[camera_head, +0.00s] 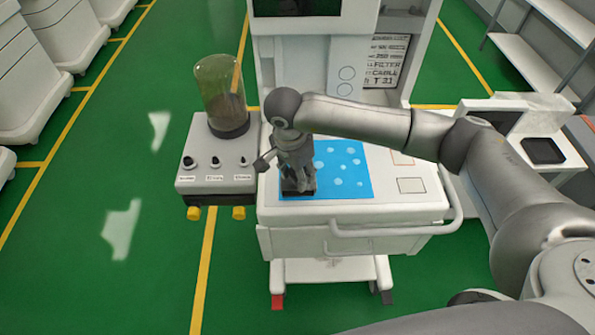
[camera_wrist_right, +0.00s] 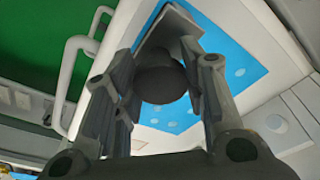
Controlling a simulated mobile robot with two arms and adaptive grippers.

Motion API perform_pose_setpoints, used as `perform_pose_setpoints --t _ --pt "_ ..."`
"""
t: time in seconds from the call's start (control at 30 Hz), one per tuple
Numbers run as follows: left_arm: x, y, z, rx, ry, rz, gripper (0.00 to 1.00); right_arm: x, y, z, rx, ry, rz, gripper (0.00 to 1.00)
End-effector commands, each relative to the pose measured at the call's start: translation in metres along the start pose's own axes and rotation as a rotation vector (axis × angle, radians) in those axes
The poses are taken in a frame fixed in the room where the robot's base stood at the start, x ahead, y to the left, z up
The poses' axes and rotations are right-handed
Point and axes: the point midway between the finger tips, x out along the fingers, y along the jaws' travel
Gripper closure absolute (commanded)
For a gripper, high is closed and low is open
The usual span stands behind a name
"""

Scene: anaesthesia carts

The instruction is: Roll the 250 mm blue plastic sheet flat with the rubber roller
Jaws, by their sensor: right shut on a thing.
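The blue plastic sheet (camera_head: 347,163) lies on the white cart top, with several pale round spots over its surface. It also shows in the right wrist view (camera_wrist_right: 222,52). My right gripper (camera_head: 298,186) points down over the left part of the sheet. It is shut on the rubber roller, whose dark rounded part (camera_wrist_right: 160,84) sits between the fingers in the right wrist view. The gripper hides much of the roller and the sheet's left part in the head view. I cannot tell whether the roller touches the sheet. My left gripper is not in view.
A grey box with knobs (camera_head: 216,174) and a clear-domed cylinder (camera_head: 221,98) adjoins the cart's left side. A white handrail (camera_head: 400,228) runs around the cart's front right. A white stand with a dark tray (camera_head: 544,151) is at right. Green floor lies left.

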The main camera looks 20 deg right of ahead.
Motion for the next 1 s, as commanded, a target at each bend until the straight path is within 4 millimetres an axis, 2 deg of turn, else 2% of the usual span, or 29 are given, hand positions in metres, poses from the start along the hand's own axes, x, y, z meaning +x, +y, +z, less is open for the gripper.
perform_pose_setpoints --t 0.37,0.7,1.0 --pt "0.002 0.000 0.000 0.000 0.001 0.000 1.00 0.001 -0.001 -0.001 0.001 0.000 0.000 0.80" --pt "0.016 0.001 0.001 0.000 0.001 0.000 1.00 0.004 -0.012 -0.012 0.002 0.001 -0.001 0.80" --pt "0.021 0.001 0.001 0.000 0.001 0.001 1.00 0.004 -0.018 -0.017 0.001 0.001 -0.001 0.80"
